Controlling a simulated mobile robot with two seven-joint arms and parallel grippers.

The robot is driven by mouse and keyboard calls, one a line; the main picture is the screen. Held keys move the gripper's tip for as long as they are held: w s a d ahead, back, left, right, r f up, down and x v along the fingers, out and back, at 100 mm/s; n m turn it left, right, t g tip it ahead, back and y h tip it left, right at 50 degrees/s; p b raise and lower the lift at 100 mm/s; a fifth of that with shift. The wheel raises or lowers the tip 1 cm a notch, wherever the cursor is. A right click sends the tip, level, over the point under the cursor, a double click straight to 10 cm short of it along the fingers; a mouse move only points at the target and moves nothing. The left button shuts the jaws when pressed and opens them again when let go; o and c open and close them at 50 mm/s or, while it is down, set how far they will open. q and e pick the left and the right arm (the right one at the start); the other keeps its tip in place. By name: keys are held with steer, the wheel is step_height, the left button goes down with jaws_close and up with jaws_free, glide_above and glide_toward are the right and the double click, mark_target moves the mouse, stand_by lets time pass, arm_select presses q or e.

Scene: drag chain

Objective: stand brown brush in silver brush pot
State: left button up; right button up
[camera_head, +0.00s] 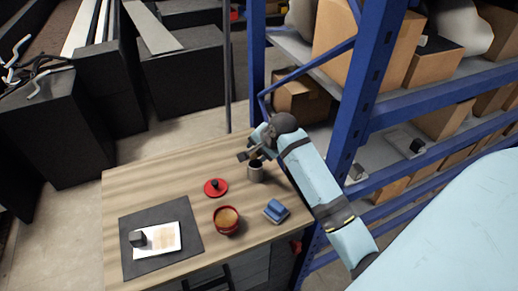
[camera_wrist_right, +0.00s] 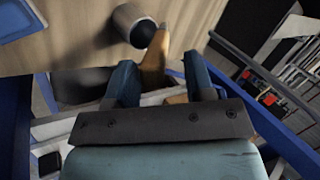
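The silver brush pot (camera_head: 255,173) stands upright on the wooden table near its back right edge. Its dark mouth and grey wall (camera_wrist_right: 124,17) show in the right wrist view. The brown brush (camera_wrist_right: 153,62) reaches from the pot's rim back between my right fingers; I cannot tell how far it is inside the pot. My right gripper (camera_head: 248,154) is just above and beside the pot. In the wrist view its blue fingers stand apart, with a gap between the brush and the right-hand finger. My left gripper is not in view.
On the table (camera_head: 130,185) are a red dish (camera_head: 215,188) with a black knob, a red bowl (camera_head: 227,222), a blue object (camera_head: 276,211) and a dark mat (camera_head: 190,246) with white paper. A blue shelf post (camera_head: 257,65) rises close behind my right gripper.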

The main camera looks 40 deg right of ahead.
steer(key=shift+r, duration=0.4)
steer(key=a+b+v, duration=0.1)
steer(key=b+v, duration=0.1)
steer(key=v, duration=1)
steer(key=s+a+f+n+t, duration=0.1)
steer(key=s+a+f+n, duration=0.1)
steer(key=f, duration=0.4)
steer(key=s+a+f+n, duration=0.2)
steer(key=a+f+n, duration=0.1)
steer(key=f, duration=0.4)
steer(key=s+a+f+n+t, duration=0.1)
steer(key=s+a+f+n, duration=0.1)
steer(key=f+n, duration=0.3)
steer(key=shift+a+f+t+p, duration=0.3)
steer(key=shift+a+f, duration=0.45)
steer(key=shift+f, duration=0.15)
steer(key=s+a+f+n, duration=0.1)
steer(key=s, duration=0.1)
steer(key=s+a+f+n, duration=0.2)
steer(key=s+a+f+n+t+y, duration=0.1)
steer(key=s+a+f, duration=0.1)
steer(key=shift+s+a+f+n, duration=0.1)
steer(key=shift+s+a+n, duration=0.1)
steer(key=shift+s+n, duration=0.15)
steer(key=s+a+f+n+t+y, duration=0.1)
steer(key=s+a+f+n, duration=0.1)
steer(key=s+a+n, duration=0.1)
steer(key=shift+s+a, duration=0.55)
steer(key=shift+s, duration=0.65)
